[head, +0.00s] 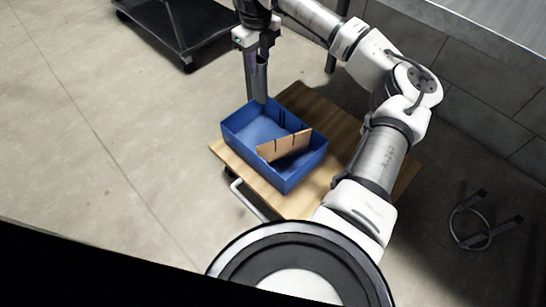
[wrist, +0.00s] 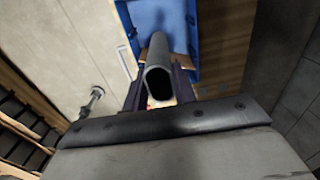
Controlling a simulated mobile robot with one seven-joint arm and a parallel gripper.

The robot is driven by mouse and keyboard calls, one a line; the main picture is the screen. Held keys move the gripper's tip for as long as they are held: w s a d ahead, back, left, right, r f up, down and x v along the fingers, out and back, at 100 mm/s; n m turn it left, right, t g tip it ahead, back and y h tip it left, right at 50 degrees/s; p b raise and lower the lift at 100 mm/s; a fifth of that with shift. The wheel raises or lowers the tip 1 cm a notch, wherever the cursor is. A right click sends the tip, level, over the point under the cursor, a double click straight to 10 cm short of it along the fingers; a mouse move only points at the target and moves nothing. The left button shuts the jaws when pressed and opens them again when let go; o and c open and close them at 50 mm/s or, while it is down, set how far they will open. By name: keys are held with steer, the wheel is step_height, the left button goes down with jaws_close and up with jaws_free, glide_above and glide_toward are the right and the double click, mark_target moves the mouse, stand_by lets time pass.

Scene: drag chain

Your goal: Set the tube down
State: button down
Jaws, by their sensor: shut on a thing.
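A grey tube (head: 258,83) hangs upright from my gripper (head: 260,56) in the head view. Its lower end is at the far corner of the blue bin (head: 242,158); I cannot tell whether it is inside the bin or touching it. In the wrist view my gripper (wrist: 160,88) is shut on the tube (wrist: 158,70), with a finger on each side. The tube's hollow, open end faces the camera, and the blue bin (wrist: 193,40) lies beyond it.
The bin stands on a wooden cart top (head: 300,100) with a metal handle (head: 246,200). A tan divider (head: 285,146) leans in the bin. A black cart (head: 185,30) stands at the upper left. A round metal thing (head: 470,228) lies at right. The floor at left is clear.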

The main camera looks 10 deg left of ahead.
step_height(320, 180, down, 21)
steer(key=b, duration=0.6)
steer(key=shift+f, duration=0.2)
steer(key=shift+w+f, duration=0.1)
steer(key=c, duration=1.1)
jaws_free()
step_height(320, 180, up, 12)
steer(key=p, duration=0.4)
